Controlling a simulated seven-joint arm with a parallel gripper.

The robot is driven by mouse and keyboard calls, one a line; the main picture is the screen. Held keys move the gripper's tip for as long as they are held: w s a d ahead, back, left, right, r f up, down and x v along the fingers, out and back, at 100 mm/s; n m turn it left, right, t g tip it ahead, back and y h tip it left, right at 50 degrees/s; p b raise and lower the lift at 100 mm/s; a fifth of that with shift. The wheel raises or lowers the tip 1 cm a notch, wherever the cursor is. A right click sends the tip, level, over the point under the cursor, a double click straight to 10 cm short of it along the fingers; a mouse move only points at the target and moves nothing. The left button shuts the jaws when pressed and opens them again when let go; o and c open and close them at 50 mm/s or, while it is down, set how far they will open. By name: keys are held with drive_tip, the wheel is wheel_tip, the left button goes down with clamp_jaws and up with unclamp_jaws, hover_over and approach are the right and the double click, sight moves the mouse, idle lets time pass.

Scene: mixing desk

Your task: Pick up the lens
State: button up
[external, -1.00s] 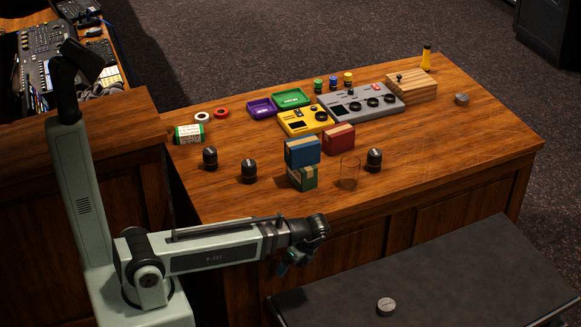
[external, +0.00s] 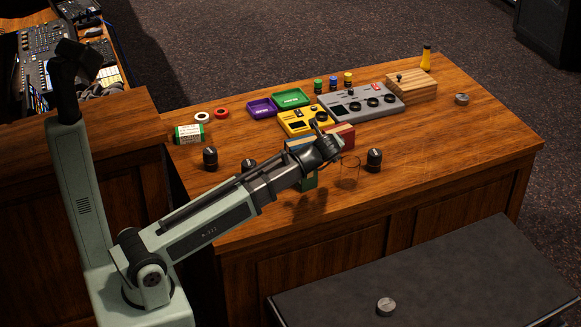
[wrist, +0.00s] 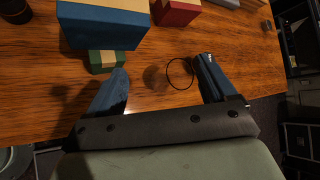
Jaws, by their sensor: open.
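Several small black cylinders that look like lenses stand upright on the wooden desk: one at the left (external: 210,158), one partly hidden behind my arm (external: 249,164), and one at the right (external: 374,160). I cannot tell which one is the lens. A clear glass cylinder (external: 349,172) stands left of the right black one; its thin round rim (wrist: 180,73) shows in the wrist view. My gripper (wrist: 163,66) is open and empty above the desk's front part, with the glass rim seen between its fingers. In the external view my wrist hides the fingertips.
Blue (wrist: 105,22), green (wrist: 107,60) and red (wrist: 176,11) boxes stand close beyond my gripper. A yellow device (external: 300,122) and a grey device (external: 340,101) are further back.

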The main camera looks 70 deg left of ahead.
drive_tip(key=s+a+r+y, duration=0.1)
drive_tip(key=a+r, duration=0.3)
drive_tip(key=s+a+f+g+y, duration=0.1)
drive_tip(key=s+a+f+g, duration=0.1)
drive_tip(key=s+a, duration=0.2)
drive_tip(key=s+a+f+g+y, duration=0.1)
drive_tip(key=s+a+f+g, duration=0.2)
drive_tip(key=s, duration=0.6)
drive_tip(key=s+a+f+g, duration=0.3)
drive_tip(key=s+a, duration=0.4)
drive_tip(key=shift+s+a+n+y, duration=0.1)
drive_tip(key=shift+a+n+y, duration=0.05)
drive_tip(key=shift+n+y, duration=0.25)
drive_tip(key=g, duration=0.2)
approach(214, 155)
drive_tip(key=r, duration=0.1)
drive_tip(key=x, duration=0.7)
drive_tip(key=shift+a+f, duration=0.3)
drive_tip(key=shift+f, duration=0.1)
drive_tip(key=shift+x, duration=2.65)
drive_tip(key=shift+d+f, duration=0.1)
drive_tip(key=shift+f, duration=0.1)
drive_tip(key=shift+c, duration=0.2)
